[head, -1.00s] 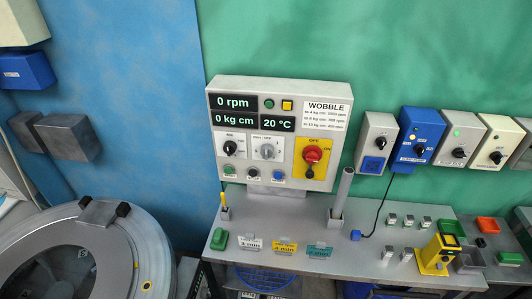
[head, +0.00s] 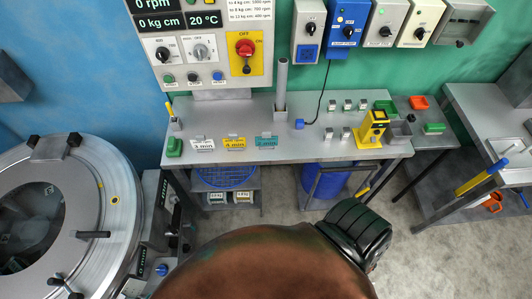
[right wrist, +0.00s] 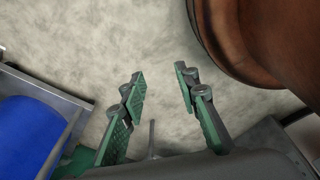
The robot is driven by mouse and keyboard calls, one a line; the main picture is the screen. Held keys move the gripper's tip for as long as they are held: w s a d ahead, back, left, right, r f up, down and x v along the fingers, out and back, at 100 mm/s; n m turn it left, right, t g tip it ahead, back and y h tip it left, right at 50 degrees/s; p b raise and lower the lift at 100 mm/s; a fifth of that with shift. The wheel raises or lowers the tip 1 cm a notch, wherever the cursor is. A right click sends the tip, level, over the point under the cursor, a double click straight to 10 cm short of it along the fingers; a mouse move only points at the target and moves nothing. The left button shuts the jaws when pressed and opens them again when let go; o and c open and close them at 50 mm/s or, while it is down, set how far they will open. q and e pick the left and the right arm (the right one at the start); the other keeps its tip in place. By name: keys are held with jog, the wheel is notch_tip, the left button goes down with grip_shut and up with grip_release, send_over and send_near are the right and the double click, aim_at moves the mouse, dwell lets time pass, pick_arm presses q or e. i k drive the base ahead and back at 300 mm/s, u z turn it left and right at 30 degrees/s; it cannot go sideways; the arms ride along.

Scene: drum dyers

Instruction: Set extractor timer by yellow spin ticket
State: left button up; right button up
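The extractor control panel (head: 222,74) is on the wall at the top. It has a black knob (head: 162,53) at left and a light grey knob (head: 201,51), whose label seems to read min and OFF; its setting is too small to read. The yellow ticket (head: 234,143), reading about 4 min, stands on the bench between a white ticket (head: 203,143) and a teal ticket (head: 266,141). My right gripper (right wrist: 160,92) is open and empty above the floor in the right wrist view, away from the panel. My left gripper is not in view.
A red switch (head: 245,48) on a yellow plate is right of the knobs. A grey post (head: 281,84) rises from the bench (head: 305,146). A round metal drum machine (head: 112,200) is at left. Blue containers (head: 334,182) sit under the bench.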

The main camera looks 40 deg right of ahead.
aim_at(201, 52)
jog(key=z, duration=0.4)
jog(key=k, duration=0.9)
jog(key=z, duration=0.75)
jog(key=i, duration=0.55)
jog(key=u, duration=0.3)
